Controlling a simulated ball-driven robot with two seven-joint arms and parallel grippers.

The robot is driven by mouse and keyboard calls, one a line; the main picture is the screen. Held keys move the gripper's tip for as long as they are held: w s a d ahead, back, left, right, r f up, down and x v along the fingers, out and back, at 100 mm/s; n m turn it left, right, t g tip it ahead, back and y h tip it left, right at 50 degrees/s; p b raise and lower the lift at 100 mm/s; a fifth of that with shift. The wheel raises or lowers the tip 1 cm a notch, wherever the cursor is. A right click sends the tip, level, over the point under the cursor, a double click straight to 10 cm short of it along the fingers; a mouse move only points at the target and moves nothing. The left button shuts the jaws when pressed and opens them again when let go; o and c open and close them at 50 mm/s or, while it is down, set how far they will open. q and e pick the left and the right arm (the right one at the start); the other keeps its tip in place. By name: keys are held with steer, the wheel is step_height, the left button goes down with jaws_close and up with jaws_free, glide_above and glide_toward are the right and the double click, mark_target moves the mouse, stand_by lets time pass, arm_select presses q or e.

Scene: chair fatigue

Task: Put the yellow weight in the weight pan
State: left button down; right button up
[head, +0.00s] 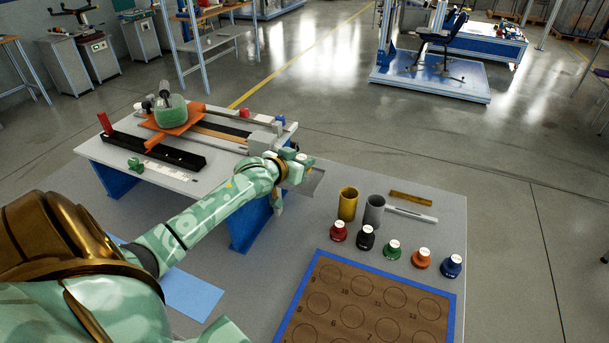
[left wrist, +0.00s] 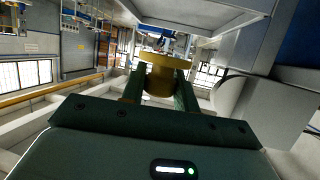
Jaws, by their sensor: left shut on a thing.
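The yellow weight (left wrist: 160,74) is between the two dark green fingers of my left gripper in the left wrist view. The gripper (left wrist: 158,88) is shut on it. In the head view my left gripper (head: 300,160) is at the right end of the test bench, and I cannot make out the weight there. A flat grey plate (head: 314,183) beside and below the gripper may be the weight pan; the arm partly hides it. I cannot tell whether the weight touches it. My right gripper is not in view.
The test bench (head: 190,183) carries a rig with a green block (head: 171,110). Red (head: 338,231), black (head: 366,237), green, orange and blue weights stand in a row on the grey table, behind a blue-edged numbered board (head: 345,318). Brass (head: 348,204) and grey cylinders stand nearby.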

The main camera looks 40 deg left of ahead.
arm_select(q)
steer(key=shift+w+a+f, duration=0.15)
steer(key=shift+w+f, duration=0.1)
steer(key=shift+f, duration=0.1)
steer(key=f, duration=0.2)
steer(key=f+b, duration=0.1)
steer(key=shift+w+f, duration=0.2)
steer(key=shift+w, duration=0.1)
steer(key=shift+a+f, duration=0.1)
steer(key=shift+f, duration=0.05)
steer(key=shift+f, duration=0.15)
steer(key=c, duration=1.1)
jaws_free()
steer(key=shift+o, duration=0.2)
